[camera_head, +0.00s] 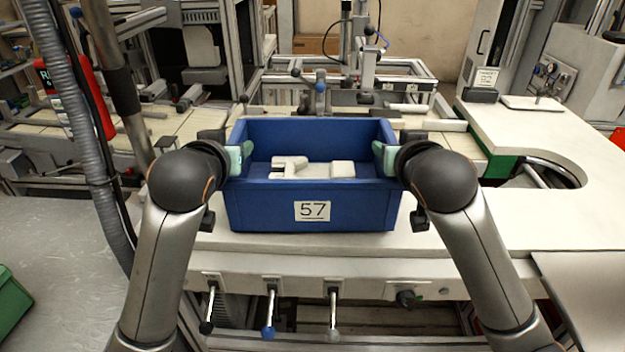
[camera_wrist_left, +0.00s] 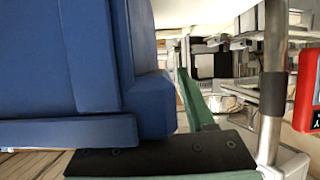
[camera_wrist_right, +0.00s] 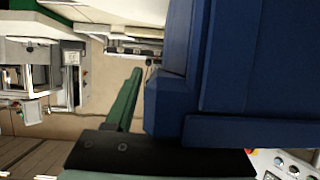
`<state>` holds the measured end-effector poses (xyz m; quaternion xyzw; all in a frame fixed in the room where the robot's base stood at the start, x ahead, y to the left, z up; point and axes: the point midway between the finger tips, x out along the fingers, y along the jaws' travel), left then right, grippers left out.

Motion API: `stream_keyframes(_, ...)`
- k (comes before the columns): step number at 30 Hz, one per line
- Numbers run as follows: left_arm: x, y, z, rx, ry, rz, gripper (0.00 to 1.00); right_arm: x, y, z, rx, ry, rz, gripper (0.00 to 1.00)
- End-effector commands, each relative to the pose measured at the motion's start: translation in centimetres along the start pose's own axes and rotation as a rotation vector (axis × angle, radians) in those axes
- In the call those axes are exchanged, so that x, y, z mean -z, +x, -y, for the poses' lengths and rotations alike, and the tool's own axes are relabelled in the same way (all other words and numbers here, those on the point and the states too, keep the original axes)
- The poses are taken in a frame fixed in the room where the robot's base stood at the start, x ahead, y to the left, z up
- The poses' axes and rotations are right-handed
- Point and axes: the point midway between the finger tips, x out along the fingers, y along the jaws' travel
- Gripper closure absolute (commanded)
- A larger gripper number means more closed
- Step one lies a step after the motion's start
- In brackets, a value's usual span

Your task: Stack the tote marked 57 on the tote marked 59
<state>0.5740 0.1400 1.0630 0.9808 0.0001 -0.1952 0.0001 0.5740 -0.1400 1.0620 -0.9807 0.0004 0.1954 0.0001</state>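The blue tote marked 57 (camera_head: 268,212) is in front of me in the head view, upright and level, its label facing me. Pale grey-white parts (camera_head: 318,170) lie inside it. My left gripper (camera_head: 241,156) is at the tote's left wall and my right gripper (camera_head: 383,156) at its right wall. Both look shut on the rim, though the walls hide part of the fingers. The tote's blue side fills much of the left wrist view (camera_wrist_left: 90,60) and right wrist view (camera_wrist_right: 235,70), against the dark finger pads. I see no tote marked 59.
The tote is over a white bench (camera_head: 470,245); I cannot tell whether it touches it. A white worktop with a curved cut-out (camera_head: 540,130) is to the right. A green container (camera_head: 12,300) shows at the lower left edge. Machine frames stand behind.

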Motion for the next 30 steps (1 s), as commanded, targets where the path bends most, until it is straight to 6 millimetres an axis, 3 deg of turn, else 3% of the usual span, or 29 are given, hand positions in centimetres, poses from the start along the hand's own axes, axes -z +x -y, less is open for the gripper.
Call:
stream_keyframes(2,0.01,-0.02,0.00,0.000,0.000,0.000,0.56,0.01,-0.02,0.00,0.000,0.000,0.000,0.56)
stream_keyframes(14,0.01,-0.03,0.00,0.000,0.000,0.000,1.00,0.00,-0.03,0.00,0.000,0.000,0.000,1.00)
stream_keyframes(30,0.00,-0.03,0.01,0.001,0.000,0.000,1.00,-0.01,-0.02,-0.03,-0.001,0.000,0.001,1.00)
